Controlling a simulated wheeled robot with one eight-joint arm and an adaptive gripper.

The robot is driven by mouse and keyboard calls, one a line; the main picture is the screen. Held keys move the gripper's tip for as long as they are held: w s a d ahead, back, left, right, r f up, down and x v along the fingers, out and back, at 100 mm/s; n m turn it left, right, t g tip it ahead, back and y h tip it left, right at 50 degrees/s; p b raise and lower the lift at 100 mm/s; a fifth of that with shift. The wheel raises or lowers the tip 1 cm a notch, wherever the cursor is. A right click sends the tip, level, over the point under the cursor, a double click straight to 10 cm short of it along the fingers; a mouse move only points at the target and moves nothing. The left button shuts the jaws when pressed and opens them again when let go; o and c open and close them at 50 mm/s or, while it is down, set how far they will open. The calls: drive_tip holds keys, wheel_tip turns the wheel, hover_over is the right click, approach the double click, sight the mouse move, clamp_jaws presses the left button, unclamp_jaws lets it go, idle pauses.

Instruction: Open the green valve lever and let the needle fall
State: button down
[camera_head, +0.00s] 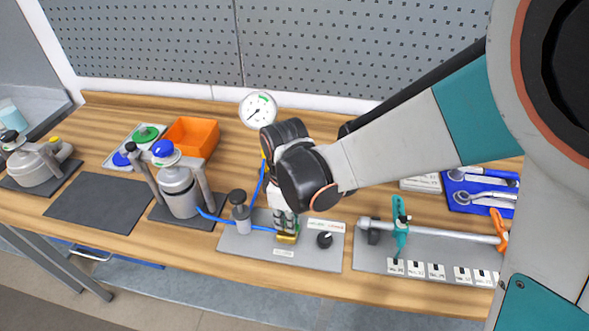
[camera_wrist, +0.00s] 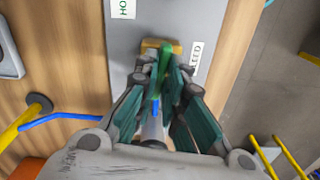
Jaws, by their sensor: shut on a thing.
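The green valve lever (camera_wrist: 166,58) shows in the wrist view between the fingers of my gripper (camera_wrist: 163,80). The fingers are closed on it from both sides. The lever rises over a brass valve body (camera_wrist: 150,44), which also shows in the head view (camera_head: 287,238) on a grey plate. In the head view my gripper (camera_head: 286,222) reaches down over this valve, and its wrist hides the lever. The round white pressure gauge (camera_head: 258,110) stands behind, with a green mark at its upper right. Its dark needle seems to point to the lower left.
A black knob (camera_head: 325,240) and a dark-topped fitting (camera_head: 239,205) flank the valve. Blue hose (camera_head: 215,217) runs to a grey drum (camera_head: 179,190). An orange bin (camera_head: 191,137) stands behind it. A clamped bar (camera_head: 450,230) lies to the right.

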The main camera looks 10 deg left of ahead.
drive_tip(key=c, duration=1.7)
unclamp_jaws()
